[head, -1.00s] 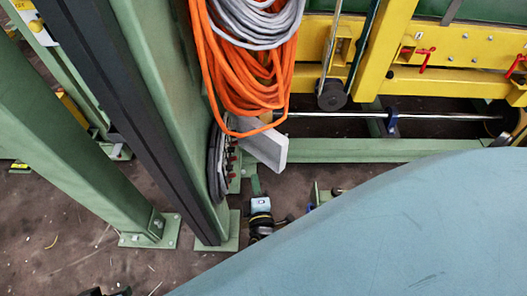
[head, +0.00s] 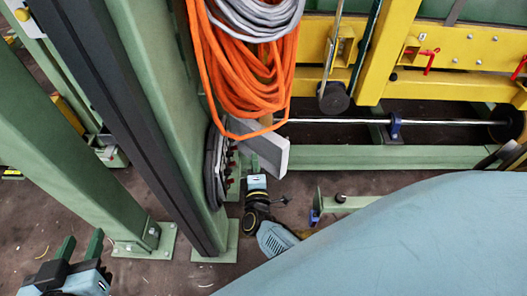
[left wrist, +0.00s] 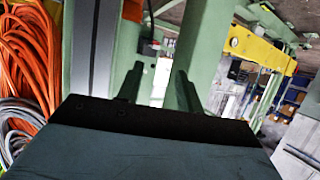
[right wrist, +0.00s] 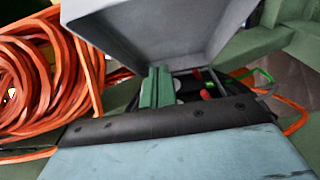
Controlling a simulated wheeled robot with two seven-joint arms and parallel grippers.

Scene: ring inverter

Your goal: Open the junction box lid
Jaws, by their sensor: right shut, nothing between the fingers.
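The junction box lid (head: 270,150) is a grey panel sticking out from the green column under the orange hose. In the right wrist view the lid (right wrist: 165,28) is tilted open, its hollow inside facing me. Below it the box interior (right wrist: 205,90) shows red parts and wires. My right gripper (right wrist: 156,80) is shut and empty, its green fingers together at the opening just under the lid; contact with it is unclear. In the head view the right gripper's fingertips are mostly hidden by the lid. My left gripper (head: 80,246) is open and empty at the lower left, away from the box.
Coiled orange hose (head: 250,75) and grey cable (head: 255,20) hang directly above the lid. The green column (head: 165,110) stands left of the box, between my grippers. A yellow machine frame (head: 450,50) and a metal shaft (head: 350,121) lie to the right.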

